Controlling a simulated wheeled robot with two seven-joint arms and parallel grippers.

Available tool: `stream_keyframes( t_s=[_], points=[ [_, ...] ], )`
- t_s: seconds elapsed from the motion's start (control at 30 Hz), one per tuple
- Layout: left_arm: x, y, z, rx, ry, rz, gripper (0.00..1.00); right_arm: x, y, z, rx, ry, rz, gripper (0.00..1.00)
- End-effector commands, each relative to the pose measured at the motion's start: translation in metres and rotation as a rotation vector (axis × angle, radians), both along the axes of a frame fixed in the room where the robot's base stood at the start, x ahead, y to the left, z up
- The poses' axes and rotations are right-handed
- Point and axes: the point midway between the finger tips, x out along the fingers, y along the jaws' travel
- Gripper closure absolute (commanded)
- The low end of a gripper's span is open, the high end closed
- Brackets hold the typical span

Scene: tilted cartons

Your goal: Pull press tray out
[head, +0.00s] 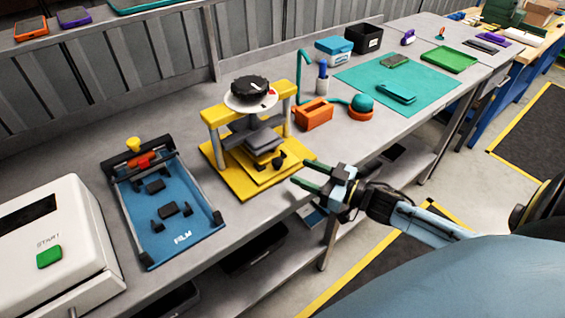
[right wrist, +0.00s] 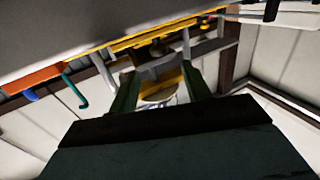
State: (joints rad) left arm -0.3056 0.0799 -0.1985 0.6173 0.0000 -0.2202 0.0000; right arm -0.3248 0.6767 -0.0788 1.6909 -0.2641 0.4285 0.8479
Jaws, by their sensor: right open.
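The press (head: 248,122) has a yellow frame, grey posts and a dark dial on top, and it stands on the grey workbench. Its press tray (head: 258,177) is a yellow plate low in the frame, with a dark knob (head: 279,161) on its near right side. My right gripper (head: 298,170) is open, its green fingers pointing at the knob from the right with a small gap. In the right wrist view the two fingers (right wrist: 160,80) are apart, with part of the yellow press (right wrist: 150,40) beyond them. My left gripper is not in view.
A blue film fixture (head: 185,235) and a white machine with a green start button (head: 50,257) stand left of the press. An orange box (head: 314,115) and an orange-based teal dome (head: 361,104) stand right of it. A teal mat (head: 425,75) lies farther right.

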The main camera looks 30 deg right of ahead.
Motion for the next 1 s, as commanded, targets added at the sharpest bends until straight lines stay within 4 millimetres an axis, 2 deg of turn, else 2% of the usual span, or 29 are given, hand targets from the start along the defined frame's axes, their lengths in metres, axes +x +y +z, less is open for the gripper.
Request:
stream_keyframes(
  t_s=[0.03, 0.2, 0.4, 0.8, 0.87, 1.0],
  points=[
    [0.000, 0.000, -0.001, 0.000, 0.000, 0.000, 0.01, 0.010, 0.005, 0.001, 0.002, -0.004, 0.001, 0.52],
    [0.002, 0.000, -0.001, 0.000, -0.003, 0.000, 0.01, 0.036, 0.018, 0.000, 0.000, -0.002, 0.000, 0.52],
    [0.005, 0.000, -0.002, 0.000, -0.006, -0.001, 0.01, 0.056, 0.028, 0.000, 0.000, -0.001, -0.001, 0.52],
    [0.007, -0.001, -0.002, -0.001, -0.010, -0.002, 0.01, 0.063, 0.032, 0.000, 0.000, 0.001, -0.001, 0.52],
    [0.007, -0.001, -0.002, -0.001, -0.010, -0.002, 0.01, 0.063, 0.032, 0.000, 0.000, 0.001, -0.001, 0.57],
    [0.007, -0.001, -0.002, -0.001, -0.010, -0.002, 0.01, 0.062, 0.032, 0.000, 0.000, 0.001, -0.001, 0.75]
  ],
)
